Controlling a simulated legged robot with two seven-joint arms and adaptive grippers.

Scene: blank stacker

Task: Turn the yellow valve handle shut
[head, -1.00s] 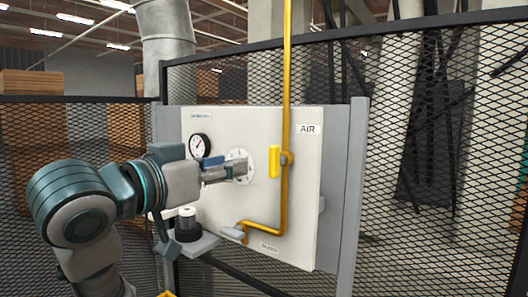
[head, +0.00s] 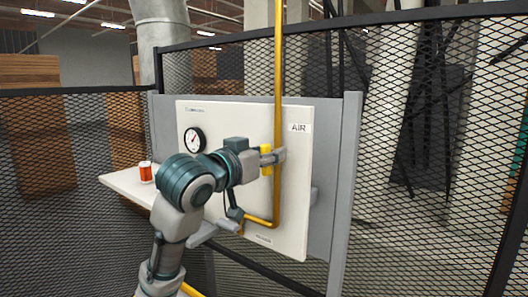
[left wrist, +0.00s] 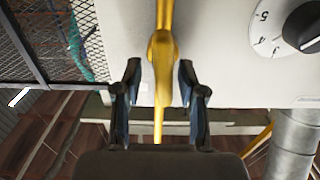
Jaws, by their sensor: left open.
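The yellow valve handle (head: 266,149) stands upright, along the yellow pipe (head: 278,70) on the white panel. My left gripper (head: 275,156) is at the handle and hides its middle. In the left wrist view the open fingers of my left gripper (left wrist: 159,72) stand either side of the yellow valve and pipe (left wrist: 162,45), with a gap on both sides. I cannot tell whether a finger touches the handle. My right gripper is not in view.
A round gauge (head: 194,140) and an AIR label (head: 299,127) are on the white panel (head: 230,118). A dial knob (left wrist: 303,27) shows in the left wrist view. A red-and-white can (head: 146,172) stands on a shelf (head: 122,183) at the left. Mesh fencing (head: 420,120) stands around.

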